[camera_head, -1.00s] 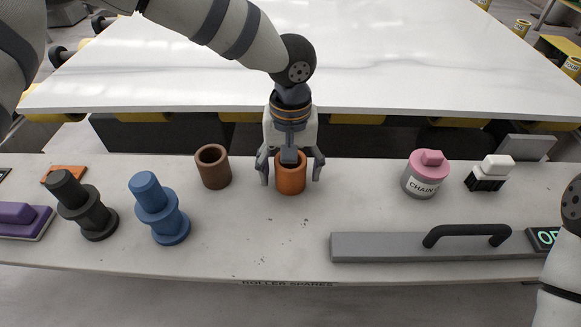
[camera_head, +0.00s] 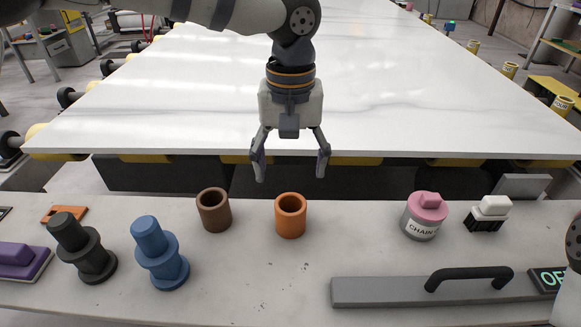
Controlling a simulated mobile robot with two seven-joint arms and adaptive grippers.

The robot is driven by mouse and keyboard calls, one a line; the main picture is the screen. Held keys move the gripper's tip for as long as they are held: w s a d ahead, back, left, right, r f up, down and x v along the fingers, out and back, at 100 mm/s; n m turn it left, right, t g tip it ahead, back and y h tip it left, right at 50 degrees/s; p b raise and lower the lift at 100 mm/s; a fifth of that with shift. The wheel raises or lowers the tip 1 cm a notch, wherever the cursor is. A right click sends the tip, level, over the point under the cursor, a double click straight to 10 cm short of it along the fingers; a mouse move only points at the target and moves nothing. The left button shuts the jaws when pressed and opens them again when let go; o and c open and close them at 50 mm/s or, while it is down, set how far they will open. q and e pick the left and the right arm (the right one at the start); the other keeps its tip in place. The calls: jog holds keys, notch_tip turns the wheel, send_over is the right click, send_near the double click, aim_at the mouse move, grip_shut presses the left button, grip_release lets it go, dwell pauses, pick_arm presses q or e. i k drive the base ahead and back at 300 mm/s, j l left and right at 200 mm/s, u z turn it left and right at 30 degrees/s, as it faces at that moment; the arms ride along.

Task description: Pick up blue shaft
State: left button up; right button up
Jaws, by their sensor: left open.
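The blue shaft (camera_head: 158,252) stands upright on the left part of the pale shelf, with a wide collar and base. My left gripper (camera_head: 290,176) is open and empty, pointing down above and behind the orange cup (camera_head: 290,215). It is to the right of the blue shaft, well apart from it and higher up. At the right edge a part of my right arm shows, but the right gripper is out of view.
A dark shaft (camera_head: 83,248) stands close left of the blue one, and a brown cup (camera_head: 213,209) stands behind it to the right. A purple block (camera_head: 22,262), a pink-lidded tin (camera_head: 425,217) and a grey handled bar (camera_head: 415,291) share the shelf (camera_head: 250,270). A large white slab (camera_head: 380,100) lies behind.

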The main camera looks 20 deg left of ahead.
aim_at(156, 251)
jog(key=k, duration=1)
